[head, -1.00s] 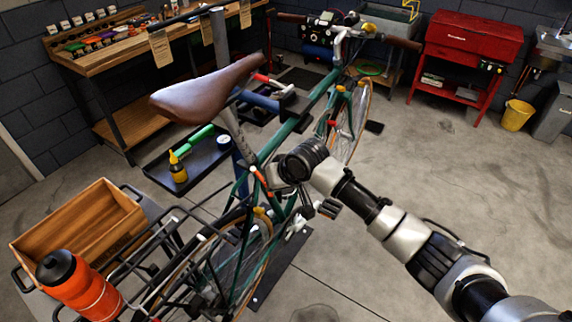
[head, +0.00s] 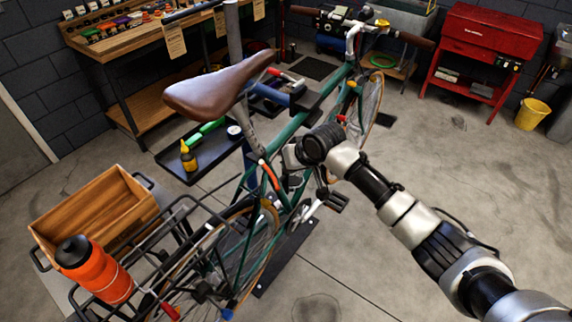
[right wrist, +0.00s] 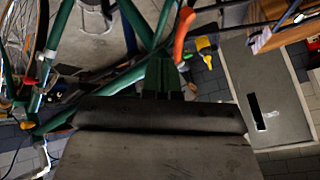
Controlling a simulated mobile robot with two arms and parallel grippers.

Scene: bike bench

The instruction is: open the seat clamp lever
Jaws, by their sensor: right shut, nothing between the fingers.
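The green bike stands in the middle of the head view, its brown saddle (head: 222,86) on a grey seat post. The orange seat clamp lever (head: 269,174) is a short slanted bar at the top of the frame below the saddle. It also shows in the right wrist view (right wrist: 183,33), slanting beside the green tubes. My right gripper (head: 289,158) is just right of the lever, shut and empty. Its fingertips are hard to make out against the frame, and I cannot tell whether they touch the lever. My left gripper is out of view.
A rear rack (head: 165,262) sits at the lower left by an orange bottle (head: 95,270) and a wooden crate (head: 95,215). A black tray (head: 205,155) with a yellow bottle (head: 188,157) lies behind the seat post. The floor at right is open.

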